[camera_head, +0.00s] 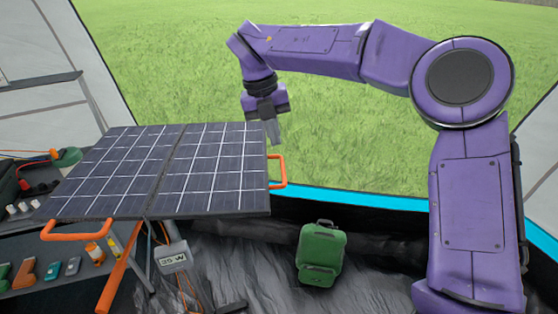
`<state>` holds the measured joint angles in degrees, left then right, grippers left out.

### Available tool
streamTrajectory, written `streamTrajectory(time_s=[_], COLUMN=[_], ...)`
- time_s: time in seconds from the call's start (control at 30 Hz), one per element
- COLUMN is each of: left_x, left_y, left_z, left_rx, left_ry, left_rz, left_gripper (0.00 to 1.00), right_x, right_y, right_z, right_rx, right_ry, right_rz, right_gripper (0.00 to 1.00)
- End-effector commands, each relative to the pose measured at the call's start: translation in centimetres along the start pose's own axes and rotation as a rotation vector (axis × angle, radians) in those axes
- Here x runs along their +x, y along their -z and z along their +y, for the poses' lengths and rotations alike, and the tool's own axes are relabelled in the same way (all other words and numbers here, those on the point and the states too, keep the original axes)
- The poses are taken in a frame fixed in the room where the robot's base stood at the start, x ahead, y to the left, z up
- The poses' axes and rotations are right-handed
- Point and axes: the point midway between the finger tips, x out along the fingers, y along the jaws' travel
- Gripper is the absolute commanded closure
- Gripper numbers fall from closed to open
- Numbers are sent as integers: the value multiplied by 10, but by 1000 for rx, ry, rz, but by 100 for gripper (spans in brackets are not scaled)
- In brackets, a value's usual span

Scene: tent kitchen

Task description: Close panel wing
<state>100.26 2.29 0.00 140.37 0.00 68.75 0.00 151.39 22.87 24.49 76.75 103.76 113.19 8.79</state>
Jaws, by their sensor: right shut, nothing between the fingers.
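The solar panel has two dark, gridded wings that meet at a seam. The left wing (115,165) and the right wing (225,165) lie spread out nearly flat, tilted a little, on a stand. An orange handle (279,171) sticks out at the right wing's edge, and another orange handle (76,231) is at the left wing's near edge. My right gripper (275,132) is shut and empty, pointing down just beyond the right wing's far right corner, above the orange handle. I cannot tell whether it touches the panel. My left gripper is not in view.
A grey box (172,257) marked 35 W hangs under the panel. A green backpack (320,254) stands on the dark tent floor (375,275). A shelf with small tools (72,267) and a lantern-like item is at the left. Grass lies beyond the tent opening.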

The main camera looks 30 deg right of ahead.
Motion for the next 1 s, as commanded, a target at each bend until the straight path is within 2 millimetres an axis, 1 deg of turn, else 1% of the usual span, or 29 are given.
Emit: streamTrajectory(time_s=[0.03,0.1,0.2,0.3,0.4,0.53,0.83,1.0], left_x=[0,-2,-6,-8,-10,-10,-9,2], left_y=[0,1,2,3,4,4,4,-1], left_z=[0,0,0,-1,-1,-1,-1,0], left_rx=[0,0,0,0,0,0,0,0], left_ry=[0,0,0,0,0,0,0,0], left_rz=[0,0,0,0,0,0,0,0], left_gripper=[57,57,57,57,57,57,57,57], right_x=[11,26,44,59,68,74,75,85], right_y=[1,0,1,0,0,0,0,0], right_z=[0,0,1,1,2,2,2,8], right_rx=[-2,-3,-3,-4,-4,-3,-4,-11], right_ry=[0,2,0,-1,-3,-3,-4,-28], right_rz=[4,4,3,2,0,0,-1,-2], right_gripper=[100,100,100,100,100,100,100,100])
